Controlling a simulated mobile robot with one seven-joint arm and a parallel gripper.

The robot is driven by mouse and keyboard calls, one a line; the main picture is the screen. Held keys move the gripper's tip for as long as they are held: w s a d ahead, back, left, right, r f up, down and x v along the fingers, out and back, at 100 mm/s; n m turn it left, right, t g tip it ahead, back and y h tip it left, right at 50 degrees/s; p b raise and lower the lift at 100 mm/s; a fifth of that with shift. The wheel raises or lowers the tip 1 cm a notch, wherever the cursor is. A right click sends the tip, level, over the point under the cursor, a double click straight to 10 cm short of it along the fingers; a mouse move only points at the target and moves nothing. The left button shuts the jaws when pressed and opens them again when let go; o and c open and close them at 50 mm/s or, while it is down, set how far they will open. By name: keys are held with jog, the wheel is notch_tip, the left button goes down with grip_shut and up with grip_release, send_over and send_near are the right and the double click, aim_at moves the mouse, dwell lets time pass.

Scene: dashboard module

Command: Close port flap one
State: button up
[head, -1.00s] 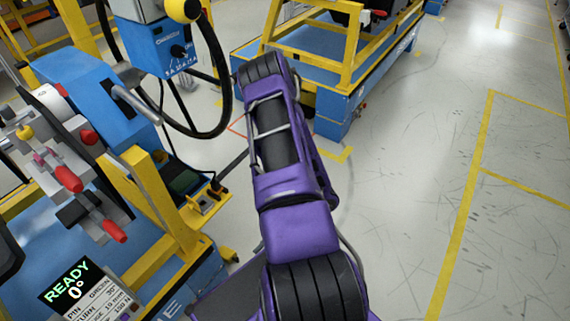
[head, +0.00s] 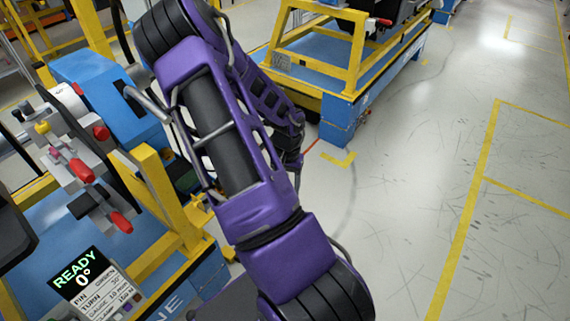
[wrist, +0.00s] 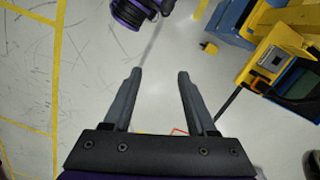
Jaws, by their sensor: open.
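My gripper (wrist: 157,73) is open and empty in the wrist view, its two grey fingers apart over bare floor. In the head view its fingers cannot be made out at the far end of my purple arm. I cannot pick out port flap one for certain in either view. A yellow bracket (wrist: 273,59) with a small grey plate is right of my gripper in the wrist view, apart from the fingers. A dark panel (wrist: 302,84) sits beside it. In the head view my arm hides part of the fixture's right side.
A blue and yellow fixture (head: 165,205) with red-tipped clamps (head: 80,170) stands at left in the head view. Its display (head: 78,272) reads READY 0°. A yellow-framed blue cart (head: 340,120) stands behind my arm. The floor (head: 420,200) to the right is clear.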

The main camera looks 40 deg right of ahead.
jog(key=w+d+r+n+t+h, duration=0.1)
jog(key=w+d+r+h, duration=0.1)
jog(key=r, duration=0.4)
jog(key=shift+w, duration=0.75)
jog(key=shift+d+f, duration=0.1)
